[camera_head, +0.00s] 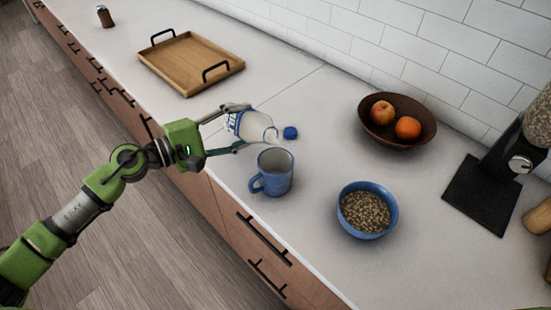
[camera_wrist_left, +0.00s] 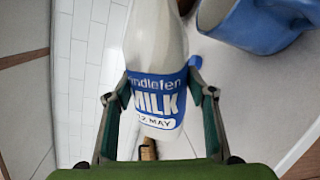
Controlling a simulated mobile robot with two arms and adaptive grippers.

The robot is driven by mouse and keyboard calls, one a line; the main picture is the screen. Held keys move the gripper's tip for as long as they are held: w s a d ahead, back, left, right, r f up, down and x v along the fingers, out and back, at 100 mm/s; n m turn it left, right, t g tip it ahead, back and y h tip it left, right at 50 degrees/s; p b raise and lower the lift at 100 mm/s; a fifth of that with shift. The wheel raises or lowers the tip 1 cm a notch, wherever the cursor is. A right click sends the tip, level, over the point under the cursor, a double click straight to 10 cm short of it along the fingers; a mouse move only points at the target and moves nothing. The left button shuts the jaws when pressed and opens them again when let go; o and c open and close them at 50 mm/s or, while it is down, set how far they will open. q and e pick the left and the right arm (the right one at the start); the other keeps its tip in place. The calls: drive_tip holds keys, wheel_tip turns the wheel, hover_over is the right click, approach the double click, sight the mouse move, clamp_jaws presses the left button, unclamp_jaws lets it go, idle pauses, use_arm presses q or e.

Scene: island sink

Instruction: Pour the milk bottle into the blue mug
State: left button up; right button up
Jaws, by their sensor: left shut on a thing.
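My left gripper (camera_head: 238,128) is shut on the milk bottle (camera_head: 258,128), a white bottle with a blue label. The bottle is tilted, its open mouth pointing right and down, just above and behind the blue mug's rim. In the left wrist view the two fingers grip the milk bottle (camera_wrist_left: 158,85) at its label. The blue mug (camera_head: 275,173) stands upright on the counter with its handle to the left; part of it shows in the left wrist view (camera_wrist_left: 250,25). I cannot tell whether milk is flowing. A blue cap (camera_head: 290,132) lies near the bottle mouth. My right gripper is not in view.
A blue bowl of grain-like food (camera_head: 367,210) stands right of the mug. A brown bowl (camera_head: 397,122) with two orange fruits is behind it. A wooden tray (camera_head: 190,62) lies at the back left. A dark-based dispenser (camera_head: 488,195) stands at the right.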

use_arm(q)
drive_tip(key=shift+m, duration=0.4)
drive_tip(key=shift+w, duration=0.1)
drive_tip(key=shift+w+a+r+m+y+b, duration=0.15)
drive_tip(key=shift+m+y+b, duration=0.2)
drive_tip(key=shift+b, duration=0.2)
idle(1.4)
drive_tip(key=shift+m+b, duration=0.35)
drive_tip(key=shift+b, duration=0.05)
idle(3.1)
